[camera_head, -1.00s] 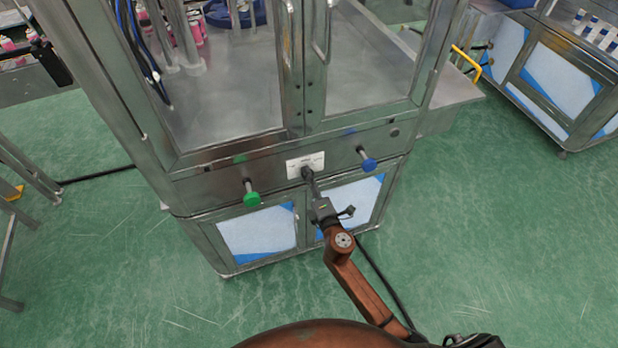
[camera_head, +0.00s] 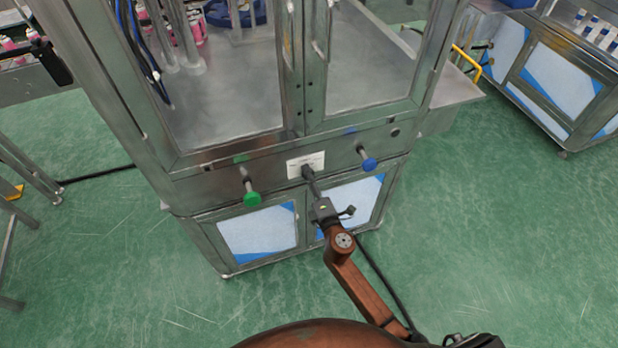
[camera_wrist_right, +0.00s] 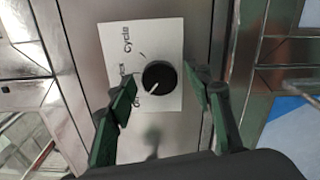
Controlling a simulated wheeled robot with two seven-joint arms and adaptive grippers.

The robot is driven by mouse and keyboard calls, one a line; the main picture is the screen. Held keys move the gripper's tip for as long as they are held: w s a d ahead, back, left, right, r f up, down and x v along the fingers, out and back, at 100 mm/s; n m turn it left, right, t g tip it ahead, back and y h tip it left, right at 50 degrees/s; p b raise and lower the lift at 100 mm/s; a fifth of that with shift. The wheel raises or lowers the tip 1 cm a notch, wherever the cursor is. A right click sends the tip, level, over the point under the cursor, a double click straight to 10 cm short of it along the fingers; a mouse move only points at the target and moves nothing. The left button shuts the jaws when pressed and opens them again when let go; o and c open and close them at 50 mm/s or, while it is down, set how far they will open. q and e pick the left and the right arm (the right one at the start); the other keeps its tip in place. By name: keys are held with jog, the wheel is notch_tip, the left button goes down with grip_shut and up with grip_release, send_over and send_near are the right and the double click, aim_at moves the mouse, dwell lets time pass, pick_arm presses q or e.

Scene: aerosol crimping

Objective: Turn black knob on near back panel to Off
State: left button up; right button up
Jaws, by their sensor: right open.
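The black knob (camera_wrist_right: 159,77) sits on a white label plate (camera_wrist_right: 150,60) on the steel panel, in the right wrist view. Its white pointer line slants to the lower left. In the head view my right gripper (camera_head: 308,174) reaches the white plate (camera_head: 306,163) and hides the knob. My left gripper is not in view.
A green button (camera_head: 252,198) sticks out left of the plate and a blue button (camera_head: 369,163) right of it. Door handles (camera_head: 321,35) stand above. A second cabinet (camera_head: 560,75) is at the right. Green floor is open around the machine.

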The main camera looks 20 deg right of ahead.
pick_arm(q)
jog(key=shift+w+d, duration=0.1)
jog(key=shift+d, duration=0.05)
pick_arm(e)
jog(key=s, duration=1.2)
jog(key=shift+d, duration=0.2)
jog(key=shift+w, duration=0.1)
